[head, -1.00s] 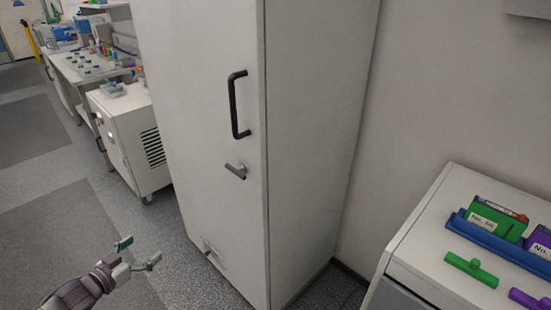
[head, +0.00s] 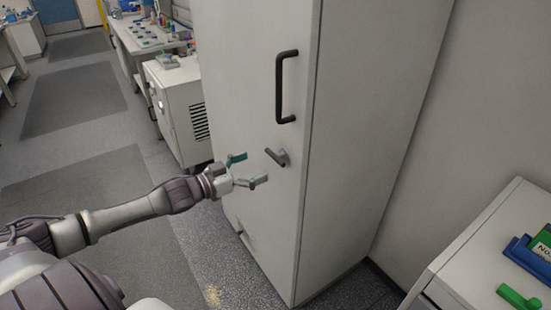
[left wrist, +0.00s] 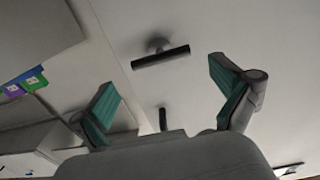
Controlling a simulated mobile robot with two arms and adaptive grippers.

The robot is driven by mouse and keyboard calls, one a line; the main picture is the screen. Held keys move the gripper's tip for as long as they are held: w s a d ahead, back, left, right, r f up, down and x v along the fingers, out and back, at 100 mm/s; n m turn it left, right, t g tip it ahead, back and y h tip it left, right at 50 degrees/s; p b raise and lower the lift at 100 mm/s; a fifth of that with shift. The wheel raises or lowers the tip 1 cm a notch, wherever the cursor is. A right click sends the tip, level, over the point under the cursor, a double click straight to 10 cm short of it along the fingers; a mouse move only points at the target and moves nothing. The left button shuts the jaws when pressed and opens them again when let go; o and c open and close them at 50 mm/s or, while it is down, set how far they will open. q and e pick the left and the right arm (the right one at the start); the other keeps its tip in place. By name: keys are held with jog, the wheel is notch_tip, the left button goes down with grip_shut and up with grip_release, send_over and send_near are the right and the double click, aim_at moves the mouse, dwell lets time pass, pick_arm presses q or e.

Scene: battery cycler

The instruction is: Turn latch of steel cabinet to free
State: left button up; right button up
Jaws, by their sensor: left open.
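The tall white steel cabinet (head: 250,70) stands in the middle of the head view with its door shut. Its small grey latch (head: 278,157) sits on the door below a black bar handle (head: 286,87). My left gripper (head: 248,170) is open and empty, a short way left of the latch and apart from it. In the left wrist view a dark bar on a round base, the latch (left wrist: 160,57), lies beyond and between the open fingers (left wrist: 168,100). A second dark bar shows lower between them; I cannot tell what it is. My right gripper is in neither view.
A low counter (head: 480,240) with a blue tray (head: 530,262) and a green item (head: 518,297) stands at the right. A white wheeled unit (head: 178,110) and a bench (head: 150,40) are behind at the left. The floor left of the cabinet is clear.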

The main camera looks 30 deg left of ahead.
aim_at(275, 155)
pick_arm(q)
jog(key=shift+p+x, duration=0.35)
jog(key=shift+x, duration=3.15)
jog(key=c, duration=0.8)
jog(key=shift+c, duration=0.2)
